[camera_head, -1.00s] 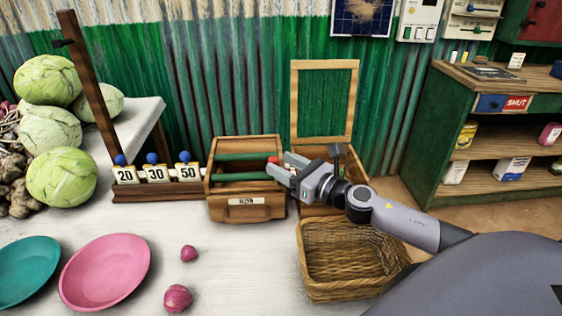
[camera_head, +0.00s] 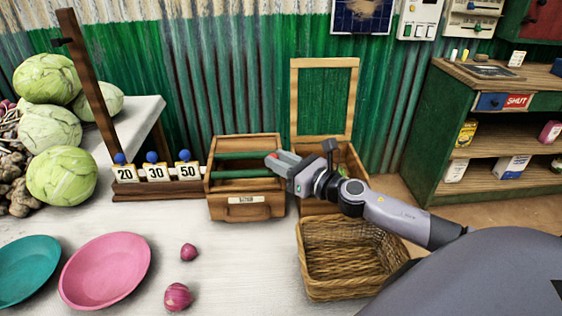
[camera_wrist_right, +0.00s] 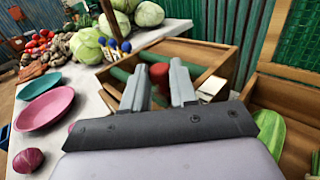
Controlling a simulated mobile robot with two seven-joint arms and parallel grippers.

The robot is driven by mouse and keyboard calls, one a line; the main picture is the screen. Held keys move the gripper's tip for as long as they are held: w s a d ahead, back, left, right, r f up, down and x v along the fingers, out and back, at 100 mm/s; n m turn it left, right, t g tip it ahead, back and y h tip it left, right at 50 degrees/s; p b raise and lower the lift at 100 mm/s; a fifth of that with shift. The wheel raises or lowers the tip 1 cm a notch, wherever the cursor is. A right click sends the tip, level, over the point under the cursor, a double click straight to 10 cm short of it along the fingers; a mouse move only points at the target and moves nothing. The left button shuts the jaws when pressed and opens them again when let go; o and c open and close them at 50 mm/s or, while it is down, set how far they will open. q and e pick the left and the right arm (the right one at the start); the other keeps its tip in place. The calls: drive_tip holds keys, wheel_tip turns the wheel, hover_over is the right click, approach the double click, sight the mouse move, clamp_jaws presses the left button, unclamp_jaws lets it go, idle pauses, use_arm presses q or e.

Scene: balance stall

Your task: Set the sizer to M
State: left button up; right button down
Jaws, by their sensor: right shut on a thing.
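The sizer (camera_head: 230,212) is a wooden box with green bars across its open top and a small label on its front, standing at the back of the table. Its red knob (camera_head: 274,156) sits at the box's right side, and it also shows between the fingers in the right wrist view (camera_wrist_right: 159,73). My right gripper (camera_head: 277,160) reaches in from the right and is shut on the red knob. The label's lettering is too small to read. My left gripper is not in view.
An open-lidded wooden box (camera_head: 357,165) stands close right of the sizer, behind a wicker basket (camera_head: 345,285). Blue-knobbed number tags (camera_head: 155,173) stand left of it. Pink (camera_head: 105,270) and teal (camera_head: 28,268) plates and two onions (camera_head: 178,296) lie in front.

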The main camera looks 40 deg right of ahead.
drive_tip(key=shift+w+d, duration=0.4)
drive_tip(key=shift+w, duration=0.3)
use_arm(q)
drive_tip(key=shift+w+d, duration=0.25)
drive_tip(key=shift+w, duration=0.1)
use_arm(e)
drive_tip(key=shift+s, duration=0.15)
drive_tip(key=c, duration=0.9)
unclamp_jaws()
drive_tip(key=shift+b+v, duration=0.65)
drive_tip(key=shift+v, duration=2.65)
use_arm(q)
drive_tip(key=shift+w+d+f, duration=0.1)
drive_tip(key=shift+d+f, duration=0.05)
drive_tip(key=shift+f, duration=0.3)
use_arm(e)
drive_tip(key=shift+s, duration=0.3)
